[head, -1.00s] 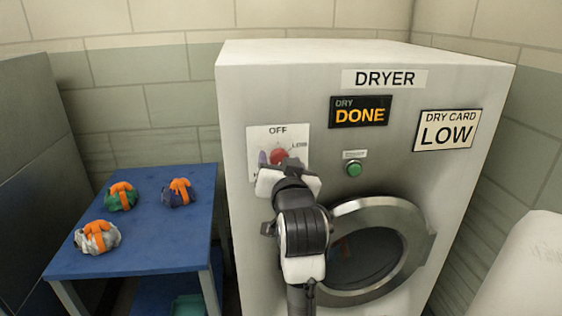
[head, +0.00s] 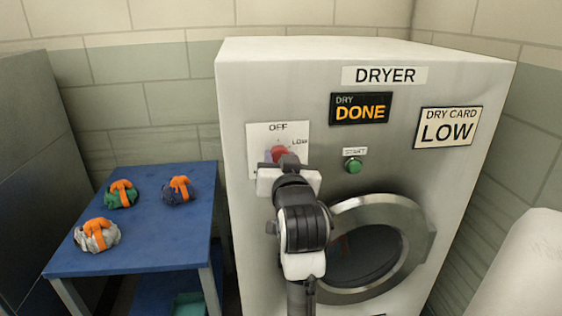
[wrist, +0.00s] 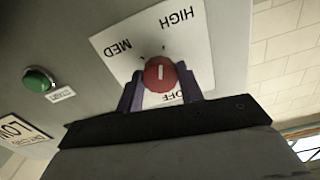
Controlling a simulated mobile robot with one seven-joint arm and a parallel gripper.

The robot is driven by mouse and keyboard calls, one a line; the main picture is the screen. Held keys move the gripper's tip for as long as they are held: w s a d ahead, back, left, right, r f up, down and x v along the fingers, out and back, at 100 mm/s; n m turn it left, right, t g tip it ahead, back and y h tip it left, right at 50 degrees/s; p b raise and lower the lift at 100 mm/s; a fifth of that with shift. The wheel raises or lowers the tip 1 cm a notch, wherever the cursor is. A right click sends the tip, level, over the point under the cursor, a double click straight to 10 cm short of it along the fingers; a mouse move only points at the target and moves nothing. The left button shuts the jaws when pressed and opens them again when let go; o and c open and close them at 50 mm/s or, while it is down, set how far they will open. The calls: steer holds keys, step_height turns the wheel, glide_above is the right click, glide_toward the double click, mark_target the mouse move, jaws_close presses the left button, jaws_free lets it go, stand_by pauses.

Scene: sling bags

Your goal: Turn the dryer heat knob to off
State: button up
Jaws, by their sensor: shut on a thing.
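The red heat knob (head: 279,151) sits on a white dial plate (head: 256,137) on the dryer front, with OFF printed at the top and LOW at the right. In the wrist view the knob (wrist: 158,66) has a short white mark, and I cannot tell which end of it points. There, HIGH and MED show above the knob, and OFF shows below, partly covered. My gripper (wrist: 160,78) has its two purple fingers on either side of the knob, shut on it. In the head view my gripper (head: 277,158) covers the lower plate.
The green start button (head: 354,166) is right of the plate. The dryer's round door (head: 415,240) lies below it, close to my arm. A blue table (head: 140,250) at the left carries several sling bags with orange straps (head: 178,189). A white rounded object (head: 525,265) stands at the right.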

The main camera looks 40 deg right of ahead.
steer(key=m+b, duration=1.5)
steer(key=m, duration=1.6)
stand_by(0.9)
stand_by(0.3)
steer(key=o, duration=1)
steer(key=shift+r, duration=0.1)
